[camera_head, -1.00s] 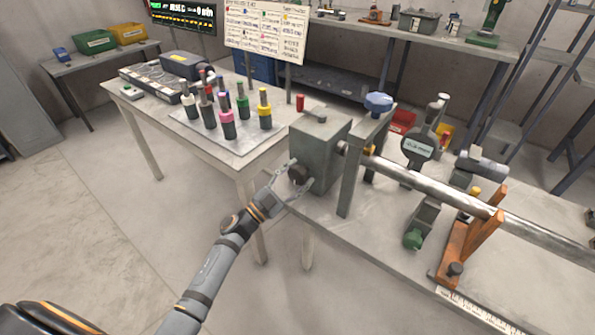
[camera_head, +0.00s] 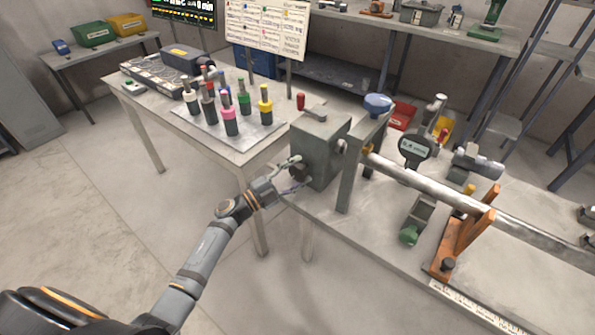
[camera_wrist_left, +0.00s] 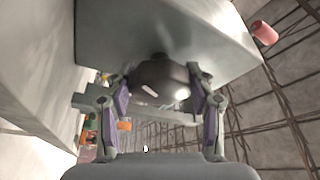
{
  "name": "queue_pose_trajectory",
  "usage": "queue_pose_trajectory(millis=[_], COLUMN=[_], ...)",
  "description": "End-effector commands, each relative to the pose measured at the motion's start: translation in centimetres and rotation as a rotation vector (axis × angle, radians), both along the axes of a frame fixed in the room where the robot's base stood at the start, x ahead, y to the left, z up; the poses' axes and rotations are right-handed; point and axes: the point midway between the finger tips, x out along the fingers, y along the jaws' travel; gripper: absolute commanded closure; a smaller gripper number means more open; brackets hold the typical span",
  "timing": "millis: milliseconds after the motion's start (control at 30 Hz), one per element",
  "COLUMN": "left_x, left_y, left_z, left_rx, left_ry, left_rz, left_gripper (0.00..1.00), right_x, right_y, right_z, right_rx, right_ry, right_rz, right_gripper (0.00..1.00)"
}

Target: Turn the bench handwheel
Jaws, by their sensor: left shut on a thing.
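The bench handwheel (camera_wrist_left: 160,84) is a dark round knob on the left face of the grey box housing (camera_head: 318,152) at the bench's left end. In the left wrist view it sits between both fingers, with a pale mark on its rim. My left gripper (camera_head: 297,174) is shut on the handwheel; its two fingers also show in the left wrist view (camera_wrist_left: 161,100), one on each side. In the head view the knob (camera_head: 299,170) is partly hidden by the fingers. My right gripper is not in view.
A red-handled lever (camera_head: 301,102) stands on top of the housing. A long metal shaft (camera_head: 430,185) runs right over the bench past a round gauge (camera_head: 415,148) and an orange stand (camera_head: 467,232). A table with several coloured tools (camera_head: 231,120) stands behind left.

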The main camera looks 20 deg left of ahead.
Motion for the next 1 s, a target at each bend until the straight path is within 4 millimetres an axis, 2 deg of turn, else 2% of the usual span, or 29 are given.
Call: queue_pose_trajectory(millis=[300,333,467,833,1000], left_x=[-0.1,-0.1,0.0,-0.3,-2.6], left_y=[0.0,0.0,0.0,0.2,2.1], left_z=[-0.2,-0.2,-0.1,-0.2,-0.9], left_rx=[0.002,0.001,0.001,0.001,0.005], left_ry=[0.002,0.003,0.002,0.002,0.006], left_rz=[-0.001,-0.001,0.0,0.0,-0.001], left_gripper=[0.77,0.41,0.23,0.22,0.22], right_x=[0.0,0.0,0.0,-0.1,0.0], right_y=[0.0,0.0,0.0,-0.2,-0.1], right_z=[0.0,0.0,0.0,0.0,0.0], right_rx=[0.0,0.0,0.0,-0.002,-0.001], right_ry=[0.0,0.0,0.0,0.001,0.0], right_rz=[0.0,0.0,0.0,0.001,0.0], right_gripper=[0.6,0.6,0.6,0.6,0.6])
